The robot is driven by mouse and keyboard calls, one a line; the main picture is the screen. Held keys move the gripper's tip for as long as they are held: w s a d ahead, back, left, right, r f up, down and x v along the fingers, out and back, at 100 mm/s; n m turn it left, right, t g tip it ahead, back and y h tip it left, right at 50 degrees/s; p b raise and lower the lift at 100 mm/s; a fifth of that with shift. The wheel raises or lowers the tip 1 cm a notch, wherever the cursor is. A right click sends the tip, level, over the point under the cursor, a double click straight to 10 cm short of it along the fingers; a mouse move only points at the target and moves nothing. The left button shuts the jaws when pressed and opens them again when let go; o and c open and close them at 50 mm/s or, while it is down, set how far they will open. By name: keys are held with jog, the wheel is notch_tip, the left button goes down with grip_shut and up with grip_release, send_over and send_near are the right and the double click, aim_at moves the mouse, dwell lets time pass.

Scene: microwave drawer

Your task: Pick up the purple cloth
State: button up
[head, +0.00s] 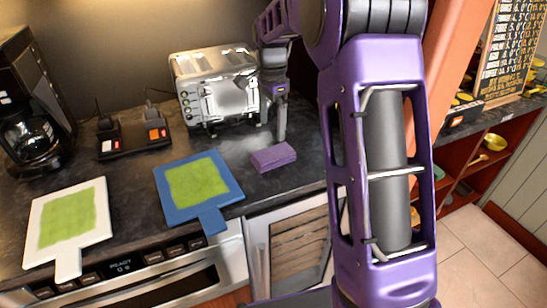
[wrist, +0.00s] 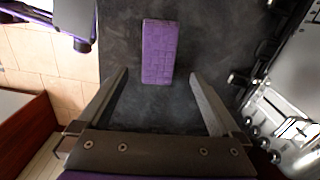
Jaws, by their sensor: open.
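The purple cloth (head: 273,157) is a small, flat, folded block lying on the dark countertop, right of the blue board. In the wrist view the cloth (wrist: 158,52) lies lengthwise ahead of my gripper, in line with the gap between the fingers. My gripper (wrist: 158,78) is open and empty, with one finger on each side of that gap. In the head view my gripper (head: 281,137) points down at the counter just behind the cloth. I cannot tell its exact height above the counter.
A blue board (head: 212,217) with a green mat and a white board (head: 67,262) lie to the left. A coffee maker (head: 30,115) stands at the far left. The counter's front edge is near the cloth.

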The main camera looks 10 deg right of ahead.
aim_at(273, 152)
notch_tip(273, 152, down, 9)
jog(key=shift+d+f, duration=0.1)
jog(key=shift+d, duration=0.05)
dwell(0.4)
jog(key=shift+c, duration=0.2)
jog(key=c, duration=1.1)
notch_tip(273, 152, up, 10)
jog(key=shift+r, duration=0.1)
jog(key=shift+c, duration=0.2)
jog(key=o, duration=0.8)
jog(key=c, duration=0.6)
jog(key=shift+c, duration=0.2)
